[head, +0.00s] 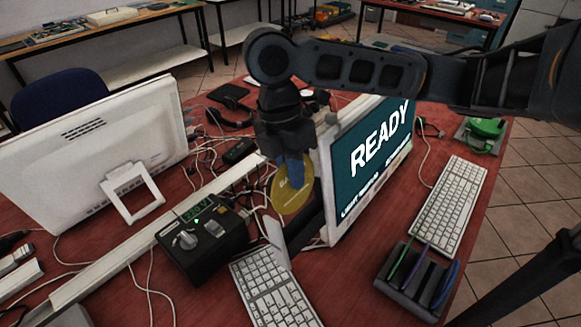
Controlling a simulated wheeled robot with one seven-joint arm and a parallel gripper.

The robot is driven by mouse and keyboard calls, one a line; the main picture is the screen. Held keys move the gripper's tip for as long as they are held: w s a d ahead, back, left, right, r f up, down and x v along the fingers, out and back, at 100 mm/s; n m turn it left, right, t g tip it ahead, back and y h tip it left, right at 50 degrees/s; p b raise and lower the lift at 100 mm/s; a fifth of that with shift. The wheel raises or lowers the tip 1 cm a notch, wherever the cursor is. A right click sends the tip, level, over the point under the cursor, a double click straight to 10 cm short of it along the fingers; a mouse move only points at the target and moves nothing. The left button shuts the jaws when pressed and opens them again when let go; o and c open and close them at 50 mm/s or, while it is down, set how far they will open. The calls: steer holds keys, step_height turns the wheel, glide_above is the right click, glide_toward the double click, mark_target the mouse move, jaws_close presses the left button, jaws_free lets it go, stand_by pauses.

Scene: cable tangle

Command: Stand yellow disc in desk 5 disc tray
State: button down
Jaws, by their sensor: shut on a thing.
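A yellow disc (293,196) hangs below my gripper (290,170), near the middle of the head view. My gripper is shut on the disc's upper edge, and its blue fingers cover part of that edge. The disc is upright, its flat face towards the camera, just left of the monitor reading READY. A dark slotted disc tray (392,280) lies on the red desk at the lower right, well apart from my gripper. Thin green, purple and blue discs stand in its slots. I cannot read any desk number.
The READY monitor (372,150) stands between my gripper and the right keyboard (449,208). A black box with a knob (202,248) and another keyboard (272,292) lie on the red desk (360,240). A white monitor (100,155) stands left. Loose cables cross the desk's middle.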

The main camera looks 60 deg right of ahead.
mark_target(298, 204)
steer(key=shift+b+x, duration=2.05)
steer(key=shift+x, duration=0.75)
steer(key=shift+a+b+x, duration=0.2)
steer(key=shift+b+x, duration=0.4)
steer(key=shift+x, duration=0.3)
steer(key=c, duration=1.1)
jaws_free()
steer(key=shift+f, duration=0.1)
steer(key=v, duration=1)
steer(key=shift+s+d, duration=0.1)
steer(key=shift+d, duration=0.15)
steer(key=shift+s, duration=0.1)
